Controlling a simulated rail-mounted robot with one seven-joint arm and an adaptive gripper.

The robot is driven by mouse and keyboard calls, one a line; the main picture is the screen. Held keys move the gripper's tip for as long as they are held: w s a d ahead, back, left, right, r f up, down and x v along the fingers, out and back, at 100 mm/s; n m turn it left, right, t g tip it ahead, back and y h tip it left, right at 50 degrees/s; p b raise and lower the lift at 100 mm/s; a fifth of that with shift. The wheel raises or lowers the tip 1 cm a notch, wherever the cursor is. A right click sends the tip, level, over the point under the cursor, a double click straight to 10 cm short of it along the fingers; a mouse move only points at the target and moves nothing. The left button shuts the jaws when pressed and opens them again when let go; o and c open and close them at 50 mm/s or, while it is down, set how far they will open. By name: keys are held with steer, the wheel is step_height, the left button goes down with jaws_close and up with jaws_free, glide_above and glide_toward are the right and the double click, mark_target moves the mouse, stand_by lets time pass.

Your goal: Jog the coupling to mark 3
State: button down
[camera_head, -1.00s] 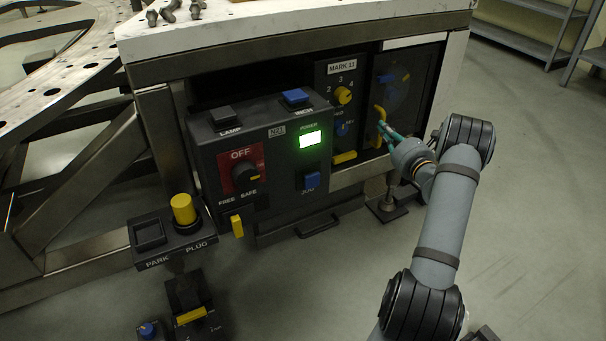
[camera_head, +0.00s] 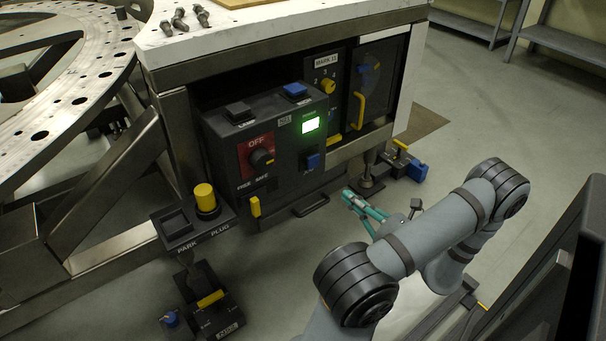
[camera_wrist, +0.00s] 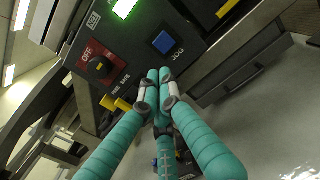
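The blue jog button (camera_head: 313,161) is on the front of the dark control box (camera_head: 226,133); in the wrist view the button (camera_wrist: 163,42), labelled JOG, lies just beyond my fingertips. My gripper (camera_head: 352,200) is in front of and below the box, to its right. In the wrist view its teal fingers (camera_wrist: 158,85) are together with nothing visible between them, apart from the button. The yellow mark knob (camera_head: 327,86) sits under a MARK 11 label, with numbers 2, 3 and 4 around it; its exact setting is too small to tell. I cannot identify the coupling.
A green POWER light (camera_head: 311,125) is lit. A yellow handle (camera_head: 358,108) is on the right panel. A yellow plug (camera_head: 205,197) stands beside the PARK pad.

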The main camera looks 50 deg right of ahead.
mark_target(311, 164)
steer(key=shift+d+n, duration=0.25)
steer(key=shift+n, duration=0.15)
steer(key=b+x, duration=0.2)
steer(key=x, duration=1)
steer(key=shift+w+d+b, duration=0.15)
steer(key=shift+w+b, duration=0.2)
steer(key=shift+b, duration=0.05)
steer(key=shift+w+d, duration=0.15)
steer(key=shift+w, duration=0.45)
steer(key=shift+w, duration=0.1)
